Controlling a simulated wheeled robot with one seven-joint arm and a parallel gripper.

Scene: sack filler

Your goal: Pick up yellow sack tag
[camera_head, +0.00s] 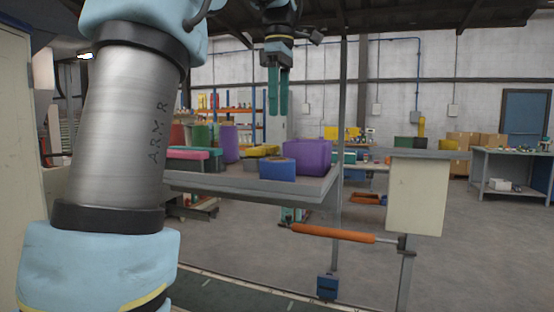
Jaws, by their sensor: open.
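A yellow item (263,151) lies on the grey table (240,182), behind a blue block and left of a purple bin; it may be the yellow sack tag, but it is small and partly hidden, so I cannot tell for sure. My gripper (278,112) hangs with its green fingers pointing down, in the air above the table and clear of the things on it. It is open, and nothing shows between the fingers.
The purple bin (307,158) and blue block (277,170) stand at the table's front right. A purple cylinder (229,143), green cylinder (200,136) and pink-topped item (189,153) stand left. A grey post (340,120) rises beside the table; an orange bar (335,233) runs below.

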